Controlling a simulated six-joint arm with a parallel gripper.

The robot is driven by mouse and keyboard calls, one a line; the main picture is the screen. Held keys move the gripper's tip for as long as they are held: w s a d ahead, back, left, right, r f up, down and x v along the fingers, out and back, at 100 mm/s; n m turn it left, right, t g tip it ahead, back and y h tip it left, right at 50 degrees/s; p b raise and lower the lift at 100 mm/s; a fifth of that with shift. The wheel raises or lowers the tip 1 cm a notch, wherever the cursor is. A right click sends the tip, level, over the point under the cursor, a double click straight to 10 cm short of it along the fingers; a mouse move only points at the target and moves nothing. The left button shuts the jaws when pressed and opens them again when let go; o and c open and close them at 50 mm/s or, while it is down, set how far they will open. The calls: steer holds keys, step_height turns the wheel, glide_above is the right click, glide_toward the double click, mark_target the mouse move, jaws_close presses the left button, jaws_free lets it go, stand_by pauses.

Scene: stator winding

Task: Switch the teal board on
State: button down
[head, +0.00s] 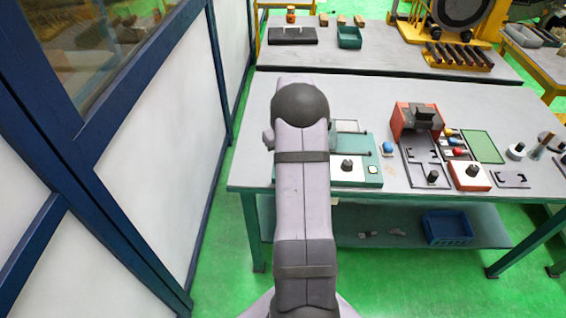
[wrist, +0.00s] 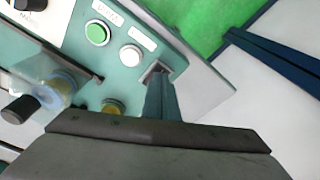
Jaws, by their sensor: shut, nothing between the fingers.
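The teal board (head: 366,146) lies on the near table in the head view, partly hidden behind my arm. A white panel with a black knob (head: 347,164) is on it. In the wrist view the teal board (wrist: 128,82) carries a green button (wrist: 97,33) and a white button (wrist: 132,56), each beside a small label too blurred to read. My gripper (wrist: 157,72) is shut and empty, its fingertips over the board just below and right of the white button. I cannot tell whether they touch the board. In the head view my gripper is hidden by my arm.
A blue-framed wall (head: 110,170) runs along the left.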

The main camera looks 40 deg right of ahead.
step_height(320, 180, up, 6)
steer(key=p, duration=0.4)
steer(key=shift+r, duration=0.15)
stand_by(0.6)
